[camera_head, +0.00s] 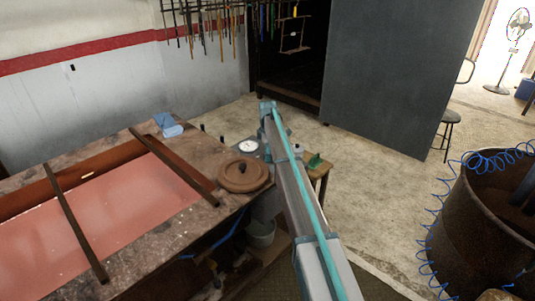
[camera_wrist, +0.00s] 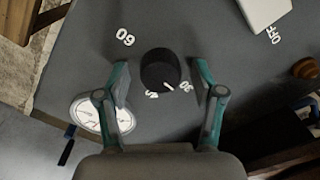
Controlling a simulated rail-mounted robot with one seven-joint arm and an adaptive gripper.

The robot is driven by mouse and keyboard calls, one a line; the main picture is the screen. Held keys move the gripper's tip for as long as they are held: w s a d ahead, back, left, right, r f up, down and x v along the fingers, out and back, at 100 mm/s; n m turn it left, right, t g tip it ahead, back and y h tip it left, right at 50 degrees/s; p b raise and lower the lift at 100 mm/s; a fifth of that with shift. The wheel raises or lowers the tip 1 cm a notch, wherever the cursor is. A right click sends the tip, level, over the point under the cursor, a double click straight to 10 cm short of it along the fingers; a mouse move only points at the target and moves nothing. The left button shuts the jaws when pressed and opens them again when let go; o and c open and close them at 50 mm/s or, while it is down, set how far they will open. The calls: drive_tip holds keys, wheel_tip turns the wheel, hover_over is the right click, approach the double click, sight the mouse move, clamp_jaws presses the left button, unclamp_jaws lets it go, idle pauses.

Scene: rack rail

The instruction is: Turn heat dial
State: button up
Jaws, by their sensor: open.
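In the wrist view a round black dial (camera_wrist: 160,70) with a white pointer mark stands on a dark grey panel (camera_wrist: 190,25). White numbers, including 60, are set around it, and OFF is printed at the far right. The pointer mark is toward the lower right of the dial. My gripper (camera_wrist: 162,76) is open, with one teal finger on each side of the dial. Whether the fingers touch it is hard to tell. In the head view my arm hides the dial and gripper.
A white gauge (camera_wrist: 95,112) sits by the left finger and also shows in the head view (camera_head: 248,146). A round brown lid (camera_head: 243,174) lies on the bench (camera_head: 222,157). A rusty drum (camera_head: 480,230) with blue coiled hose stands right. Open floor (camera_head: 365,155) lies beyond.

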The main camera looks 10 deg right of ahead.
wheel_tip(320, 180, up, 12)
idle(0.6)
